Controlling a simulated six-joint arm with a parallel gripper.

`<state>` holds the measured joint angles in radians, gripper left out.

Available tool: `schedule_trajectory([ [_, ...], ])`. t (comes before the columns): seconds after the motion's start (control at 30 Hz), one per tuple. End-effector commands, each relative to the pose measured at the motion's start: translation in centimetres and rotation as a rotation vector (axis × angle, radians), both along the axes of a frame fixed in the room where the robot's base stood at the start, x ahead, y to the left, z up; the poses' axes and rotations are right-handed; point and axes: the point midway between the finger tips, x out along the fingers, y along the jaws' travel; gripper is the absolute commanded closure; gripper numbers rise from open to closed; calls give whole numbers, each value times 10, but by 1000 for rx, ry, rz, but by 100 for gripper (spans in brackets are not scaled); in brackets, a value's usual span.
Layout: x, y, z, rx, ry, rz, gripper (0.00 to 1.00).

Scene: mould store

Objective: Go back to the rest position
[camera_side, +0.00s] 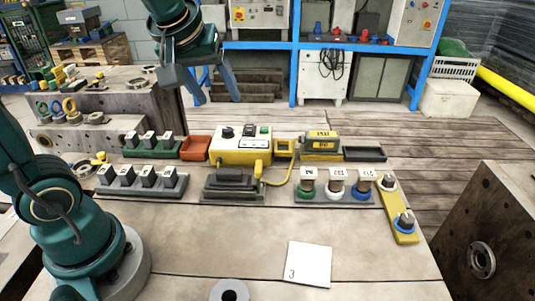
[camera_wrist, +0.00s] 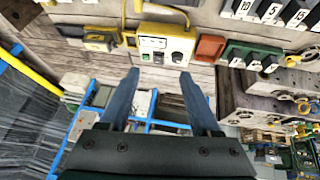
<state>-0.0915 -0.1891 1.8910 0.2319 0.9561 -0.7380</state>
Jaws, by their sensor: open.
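My gripper (camera_side: 212,84) is raised high above the back of the work table (camera_side: 200,239) in the side view. Its two blue fingers point down and stand well apart, with nothing between them. In the wrist view the fingers of my gripper (camera_wrist: 160,98) are also spread and empty. Beyond them the wrist view shows the cream control box (camera_wrist: 166,48), upside down. The control box (camera_side: 240,146) stands on the table below and to the right of my gripper in the side view, clear of it.
Racks of black numbered blocks (camera_side: 143,180) stand at the left, beside a red tray (camera_side: 195,148). Several white-topped pieces (camera_side: 336,186) and a yellow bar (camera_side: 400,222) stand at the right. A paper marked 3 (camera_side: 308,263) lies in front. The table's middle front is mostly clear.

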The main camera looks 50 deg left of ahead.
Motion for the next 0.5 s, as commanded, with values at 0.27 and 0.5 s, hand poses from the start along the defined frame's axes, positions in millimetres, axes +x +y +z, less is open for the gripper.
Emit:
schedule_trajectory([
  [0.27, -73, -44, -10, 39, -18, -340, 36],
  [0.5, -113, -64, -45, 85, 42, -610, 36],
])
